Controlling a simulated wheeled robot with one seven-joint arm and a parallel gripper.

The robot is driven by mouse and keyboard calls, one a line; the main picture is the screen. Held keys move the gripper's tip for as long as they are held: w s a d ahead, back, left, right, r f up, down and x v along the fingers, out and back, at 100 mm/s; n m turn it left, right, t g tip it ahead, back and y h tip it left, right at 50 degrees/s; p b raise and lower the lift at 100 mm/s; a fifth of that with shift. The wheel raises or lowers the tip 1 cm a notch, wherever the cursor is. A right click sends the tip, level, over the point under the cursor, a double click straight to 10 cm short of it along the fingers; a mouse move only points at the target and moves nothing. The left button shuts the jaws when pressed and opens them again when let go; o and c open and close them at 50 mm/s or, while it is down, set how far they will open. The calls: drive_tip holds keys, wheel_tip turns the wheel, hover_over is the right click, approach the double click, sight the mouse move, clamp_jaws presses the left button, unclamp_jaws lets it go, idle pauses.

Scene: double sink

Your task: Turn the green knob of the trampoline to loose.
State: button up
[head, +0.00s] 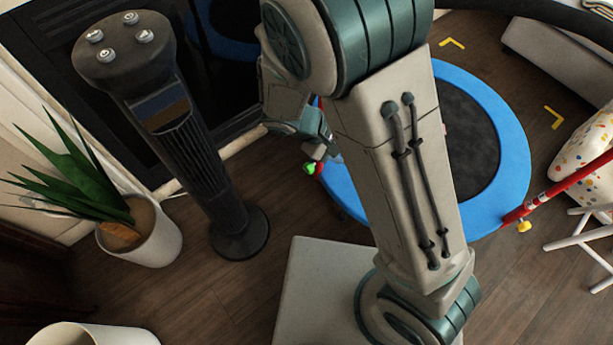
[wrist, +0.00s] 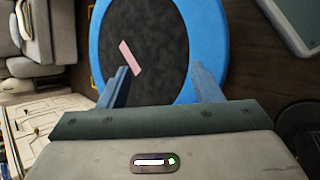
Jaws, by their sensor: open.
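The trampoline has a blue rim (head: 508,140) and a dark mat (head: 468,135); my arm hides its middle in the head view. A small green knob (head: 309,168) with a red part beside it shows at the trampoline's left edge, just left of my gripper (head: 331,155). Its setting is too small to read. In the wrist view, my gripper (wrist: 163,82) is open and empty, its fingers wide apart over the trampoline's mat and blue rim (wrist: 212,35). The green knob is not visible in the wrist view.
A dark tower fan (head: 195,150) and a potted plant (head: 150,230) stand at left. A red bar (head: 550,192) with a yellow knob (head: 523,226) is at the trampoline's right edge, near a white folding frame (head: 580,235). A pink strip (wrist: 130,57) lies over the mat.

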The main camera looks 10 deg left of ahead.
drive_tip(key=a+f+n+t+b, duration=0.3)
drive_tip(key=a+f+b, duration=0.1)
drive_tip(key=f, duration=0.5)
drive_tip(key=a+f+n+t+b, duration=0.3)
drive_tip(key=a+f+b, duration=0.15)
drive_tip(key=f, duration=0.45)
drive_tip(key=n+t+y+b, duration=0.3)
drive_tip(key=n+t+b, duration=0.2)
drive_tip(key=n, duration=0.1)
approach(306, 170)
drive_tip(key=b+x, duration=0.5)
drive_tip(key=x, duration=0.4)
drive_tip(key=shift+w+f, duration=0.1)
drive_tip(key=shift+f, duration=0.15)
drive_tip(key=shift+w+d, duration=0.25)
drive_tip(key=shift+w, duration=0.2)
drive_tip(key=c, duration=1)
